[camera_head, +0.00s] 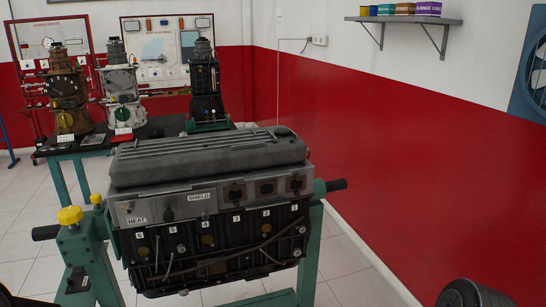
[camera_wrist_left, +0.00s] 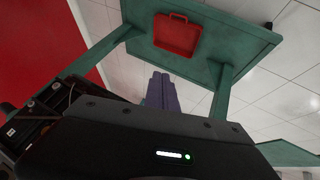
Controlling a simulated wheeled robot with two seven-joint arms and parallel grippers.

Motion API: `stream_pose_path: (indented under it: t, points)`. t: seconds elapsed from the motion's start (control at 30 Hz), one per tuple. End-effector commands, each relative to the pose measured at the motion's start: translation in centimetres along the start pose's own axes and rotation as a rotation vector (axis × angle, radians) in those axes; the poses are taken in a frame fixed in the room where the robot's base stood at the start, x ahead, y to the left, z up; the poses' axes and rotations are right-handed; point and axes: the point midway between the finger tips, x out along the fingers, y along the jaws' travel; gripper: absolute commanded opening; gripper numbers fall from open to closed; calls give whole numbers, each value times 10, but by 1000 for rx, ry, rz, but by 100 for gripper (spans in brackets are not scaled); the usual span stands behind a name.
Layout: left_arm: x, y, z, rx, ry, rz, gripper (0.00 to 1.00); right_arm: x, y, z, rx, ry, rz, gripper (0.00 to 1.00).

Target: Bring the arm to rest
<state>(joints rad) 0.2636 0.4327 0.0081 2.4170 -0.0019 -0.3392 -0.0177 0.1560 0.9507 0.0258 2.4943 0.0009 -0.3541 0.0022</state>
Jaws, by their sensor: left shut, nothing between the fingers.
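My left gripper (camera_wrist_left: 161,90) shows in the left wrist view as two purplish-grey fingers side by side, shut with nothing between them. It points toward a green table (camera_wrist_left: 215,70) and touches nothing that I can see. The dark gripper housing with small lit lights fills the bottom of that view. In the head view neither gripper shows; only dark parts, probably of my own arms, show at the bottom left and bottom right corners. My right gripper is out of view.
A large engine (camera_head: 210,225) on a green stand (camera_head: 308,262) fills the middle of the head view. Several smaller engine trainers stand on a table (camera_head: 65,150) behind it. A red case (camera_wrist_left: 176,35) lies on the green table. White tiled floor is clear at the right.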

Motion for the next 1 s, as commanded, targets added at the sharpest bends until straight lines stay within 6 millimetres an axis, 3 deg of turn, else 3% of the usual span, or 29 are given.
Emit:
stream_pose_path:
  t: [0.03,0.2,0.3,0.4,0.53,1.0]
  points:
    - [13,8,44,4,-89,11,0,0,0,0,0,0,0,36]
    - [27,27,173,29,-350,39,0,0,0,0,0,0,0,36]
    - [23,32,230,50,-468,49,0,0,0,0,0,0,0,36]
    - [19,36,266,67,-543,56,0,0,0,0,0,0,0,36]
    - [16,37,286,79,-583,59,0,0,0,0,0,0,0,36]
    - [16,38,285,83,-582,60,0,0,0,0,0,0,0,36]
